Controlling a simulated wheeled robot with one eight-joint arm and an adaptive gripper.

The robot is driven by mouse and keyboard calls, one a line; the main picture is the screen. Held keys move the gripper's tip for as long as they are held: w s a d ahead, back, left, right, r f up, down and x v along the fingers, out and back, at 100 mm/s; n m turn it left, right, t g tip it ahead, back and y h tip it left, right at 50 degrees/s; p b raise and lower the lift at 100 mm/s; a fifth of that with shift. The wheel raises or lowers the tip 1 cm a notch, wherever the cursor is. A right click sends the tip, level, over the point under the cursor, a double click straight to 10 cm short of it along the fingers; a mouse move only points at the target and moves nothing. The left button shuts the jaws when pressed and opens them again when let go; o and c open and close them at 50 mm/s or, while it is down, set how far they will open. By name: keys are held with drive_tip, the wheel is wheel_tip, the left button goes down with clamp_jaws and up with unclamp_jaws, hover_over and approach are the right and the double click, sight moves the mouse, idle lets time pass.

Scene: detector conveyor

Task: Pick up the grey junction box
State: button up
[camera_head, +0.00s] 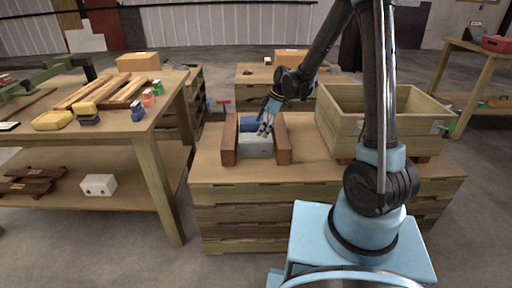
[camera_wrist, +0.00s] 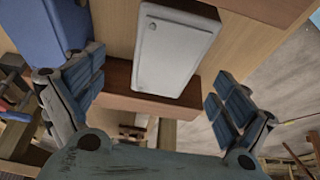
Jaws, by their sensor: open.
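The grey junction box (camera_head: 256,148) sits on the wooden crate-like stand, between two reddish-brown wooden blocks. In the wrist view, its pale flat face (camera_wrist: 172,50) shows ahead of my gripper, with a small round mark near one corner. My gripper (camera_head: 265,126) is above the box, pointing down, with its fingers apart. In the wrist view, my open fingers (camera_wrist: 155,82) appear to either side of the box's near end, with nothing held. Contact between fingers and box cannot be told.
Wooden blocks (camera_head: 230,141) and (camera_head: 283,140) flank the box. A blue box (camera_head: 249,123) lies just behind it and also shows in the wrist view (camera_wrist: 45,30). A large open wooden bin (camera_head: 345,125) stands right. A workbench (camera_head: 155,125) stands left.

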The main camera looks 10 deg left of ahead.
sight(257, 137)
drive_tip(key=shift+s+x, duration=0.15)
drive_tip(key=shift+x, duration=1.15)
drive_tip(key=shift+s+x, duration=0.2)
drive_tip(key=shift+x, duration=1.9)
drive_tip(key=c, duration=2.1)
drive_tip(key=shift+r, duration=0.1)
